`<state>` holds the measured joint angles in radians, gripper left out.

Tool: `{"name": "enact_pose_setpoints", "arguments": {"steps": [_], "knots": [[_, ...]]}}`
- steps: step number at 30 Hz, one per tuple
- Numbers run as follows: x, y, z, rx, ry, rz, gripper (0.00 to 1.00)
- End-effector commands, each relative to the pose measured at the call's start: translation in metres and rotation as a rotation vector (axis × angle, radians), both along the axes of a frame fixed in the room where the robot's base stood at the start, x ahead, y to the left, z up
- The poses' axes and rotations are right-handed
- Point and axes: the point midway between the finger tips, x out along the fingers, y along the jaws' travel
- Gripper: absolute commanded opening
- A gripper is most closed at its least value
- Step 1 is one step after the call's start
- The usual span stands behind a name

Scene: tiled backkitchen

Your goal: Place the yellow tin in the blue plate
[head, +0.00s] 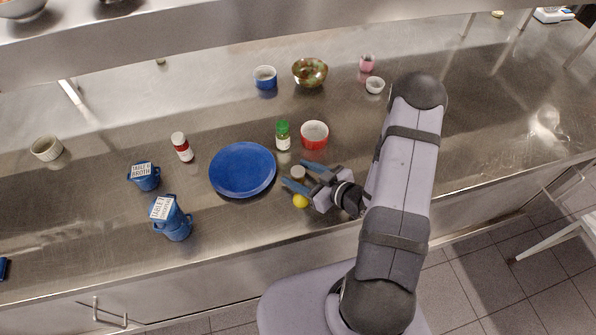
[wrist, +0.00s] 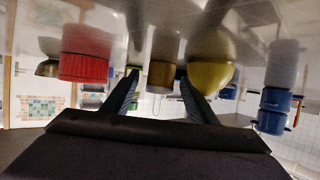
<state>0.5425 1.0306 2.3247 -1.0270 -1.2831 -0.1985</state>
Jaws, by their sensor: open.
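The small yellow tin (head: 298,173) shows a pale top in the head view and stands on the steel counter. In the wrist view its yellow-brown side (wrist: 161,76) shows between the fingertips. My gripper (head: 296,174) is open, with one finger on each side of the tin; I cannot tell whether either finger touches it. The fingers also show in the wrist view (wrist: 159,78), which looks upside down. The blue plate (head: 242,170) lies flat and empty on the counter, left of my gripper.
A lemon (head: 301,201) lies close beside the near finger. A red-and-white bottle (head: 182,147) and blue labelled pots (head: 172,221) stand left of the plate. The counter between tin and plate is clear.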

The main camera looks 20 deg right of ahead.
Motion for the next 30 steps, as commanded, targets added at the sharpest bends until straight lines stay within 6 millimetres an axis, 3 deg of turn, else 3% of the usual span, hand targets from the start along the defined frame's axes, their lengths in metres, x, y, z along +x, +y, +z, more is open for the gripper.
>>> {"name": "enact_pose_setpoints", "arguments": {"steps": [11,16,18,30], "knots": [[0.0054,0.0033,-0.0030,0.001,-0.001,-0.001,0.50],[0.0052,0.0033,-0.0030,0.000,0.000,-0.001,0.10],[0.0053,0.0032,-0.0028,0.001,-0.001,-0.001,0.05],[0.0053,0.0032,-0.0002,0.000,0.000,-0.001,0.05]]}}
